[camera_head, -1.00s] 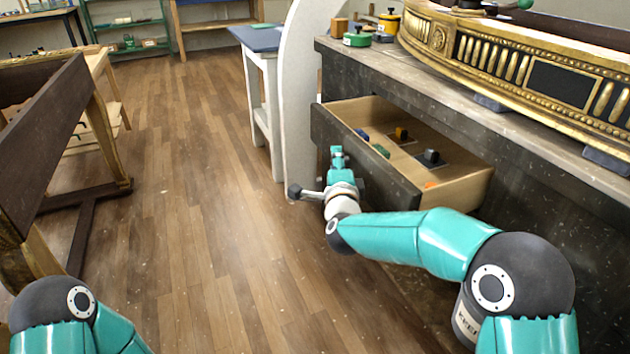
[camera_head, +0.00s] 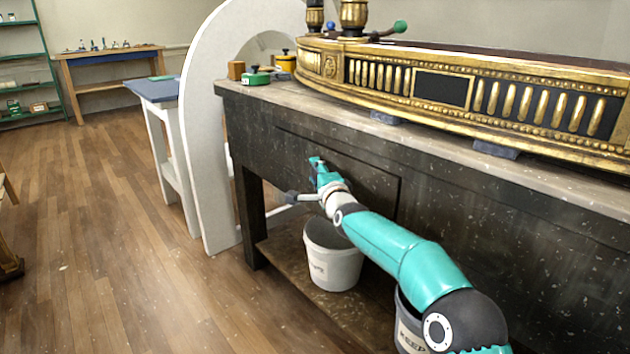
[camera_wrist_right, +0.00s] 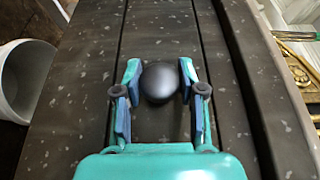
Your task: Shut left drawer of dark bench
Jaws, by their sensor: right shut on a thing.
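The dark bench (camera_head: 480,215) runs along the right of the head view. Its left drawer front (camera_head: 372,182) looks flush with the bench face, outlined by a thin dark seam, and the drawer's inside is hidden. My right gripper (camera_head: 316,166) is at this drawer front. In the right wrist view, the right gripper (camera_wrist_right: 160,72) has its fingers on both sides of a round black knob (camera_wrist_right: 159,84) and is shut on it. Dark seams run along both sides of the drawer front there. My left gripper is out of view.
A gilt console piece (camera_head: 440,90) rests on the bench top, with green and yellow tins (camera_head: 256,78) at its left. A white bucket (camera_head: 332,262) stands on the low shelf under my right arm.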

